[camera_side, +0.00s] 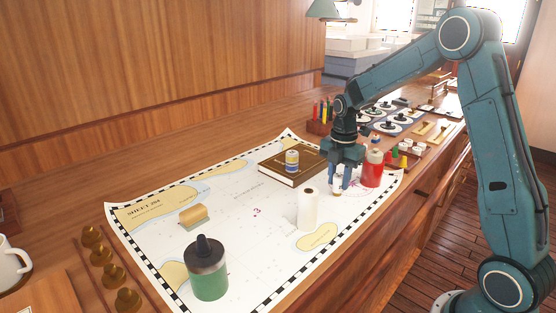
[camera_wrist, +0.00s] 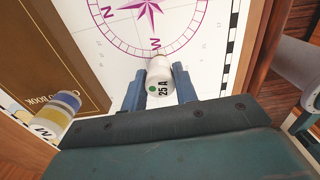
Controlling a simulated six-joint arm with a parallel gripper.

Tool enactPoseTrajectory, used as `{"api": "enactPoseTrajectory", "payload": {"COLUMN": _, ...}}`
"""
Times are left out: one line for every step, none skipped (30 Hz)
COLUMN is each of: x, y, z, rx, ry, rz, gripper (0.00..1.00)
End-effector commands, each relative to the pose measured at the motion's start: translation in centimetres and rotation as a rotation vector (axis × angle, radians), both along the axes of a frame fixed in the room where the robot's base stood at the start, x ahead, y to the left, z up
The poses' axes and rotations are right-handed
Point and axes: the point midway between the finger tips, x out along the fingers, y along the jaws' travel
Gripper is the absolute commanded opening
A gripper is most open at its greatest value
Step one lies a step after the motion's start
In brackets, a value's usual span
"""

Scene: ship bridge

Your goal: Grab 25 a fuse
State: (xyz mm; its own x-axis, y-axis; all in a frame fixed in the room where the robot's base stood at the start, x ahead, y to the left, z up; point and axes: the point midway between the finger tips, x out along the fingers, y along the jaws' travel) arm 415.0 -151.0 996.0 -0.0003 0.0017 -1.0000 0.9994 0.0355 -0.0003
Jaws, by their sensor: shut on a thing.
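The 25 A fuse (camera_wrist: 160,80), a white cylinder with a green dot and "25 A" printed on its end, sits between the two fingers of my gripper (camera_wrist: 158,84) in the wrist view. My gripper is shut on it. In the side view my gripper (camera_side: 339,182) points down over the right part of the chart (camera_side: 245,235), just left of a red cylinder (camera_side: 372,168). The fuse is mostly hidden by the fingers there. I cannot tell whether it touches the chart.
A blue and yellow cylinder (camera_side: 292,161) stands on a brown book (camera_side: 283,175). A white cylinder (camera_side: 308,208) stands close to my gripper's left. A green jar (camera_side: 208,279) and a wooden-topped block (camera_side: 193,215) are farther left. Several brass knobs (camera_side: 114,275) line the left edge.

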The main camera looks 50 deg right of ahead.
Motion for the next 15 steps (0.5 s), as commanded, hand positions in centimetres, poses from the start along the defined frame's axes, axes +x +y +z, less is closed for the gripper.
{"api": "enactPoseTrajectory", "payload": {"x": 0.0, "y": 0.0, "z": 0.0, "rx": 0.000, "ry": 0.000, "rz": 0.000, "gripper": 0.06}}
{"api": "enactPoseTrajectory", "payload": {"x": 0.0, "y": 0.0, "z": 0.1, "rx": 0.000, "ry": -0.001, "rz": 0.000, "gripper": 0.06}}
{"api": "enactPoseTrajectory", "payload": {"x": 0.0, "y": 0.0, "z": 0.1, "rx": 0.000, "ry": -0.001, "rz": 0.000, "gripper": 0.06}}
{"api": "enactPoseTrajectory", "payload": {"x": 0.0, "y": 0.0, "z": 0.2, "rx": 0.000, "ry": -0.001, "rz": 0.000, "gripper": 0.06}}
{"api": "enactPoseTrajectory", "payload": {"x": 0.0, "y": 0.0, "z": 0.3, "rx": -0.001, "ry": -0.002, "rz": 0.000, "gripper": 0.06}}
{"api": "enactPoseTrajectory", "payload": {"x": 0.1, "y": 0.0, "z": 0.5, "rx": -0.001, "ry": -0.002, "rz": 0.000, "gripper": 0.06}}
{"api": "enactPoseTrajectory", "payload": {"x": 0.1, "y": 0.0, "z": 0.6, "rx": -0.001, "ry": -0.002, "rz": 0.000, "gripper": 0.06}}
{"api": "enactPoseTrajectory", "payload": {"x": 0.1, "y": 0.0, "z": 0.8, "rx": -0.001, "ry": -0.002, "rz": 0.000, "gripper": 0.06}}
{"api": "enactPoseTrajectory", "payload": {"x": 0.1, "y": 0.0, "z": 1.2, "rx": -0.001, "ry": -0.002, "rz": 0.000, "gripper": 0.06}}
{"api": "enactPoseTrajectory", "payload": {"x": 0.1, "y": 0.0, "z": 1.4, "rx": -0.001, "ry": -0.002, "rz": 0.000, "gripper": 0.06}}
{"api": "enactPoseTrajectory", "payload": {"x": 0.1, "y": 0.0, "z": 1.8, "rx": -0.002, "ry": -0.003, "rz": 0.000, "gripper": 0.06}}
{"api": "enactPoseTrajectory", "payload": {"x": 0.1, "y": 0.0, "z": 2.2, "rx": -0.002, "ry": -0.004, "rz": 0.000, "gripper": 0.06}}
{"api": "enactPoseTrajectory", "payload": {"x": 0.1, "y": 0.0, "z": 2.6, "rx": -0.002, "ry": -0.004, "rz": 0.000, "gripper": 0.06}}
{"api": "enactPoseTrajectory", "payload": {"x": 0.1, "y": 0.0, "z": 3.1, "rx": -0.002, "ry": -0.005, "rz": 0.000, "gripper": 0.06}}
{"api": "enactPoseTrajectory", "payload": {"x": 0.1, "y": 0.0, "z": 3.7, "rx": -0.002, "ry": -0.004, "rz": 0.000, "gripper": 0.06}}
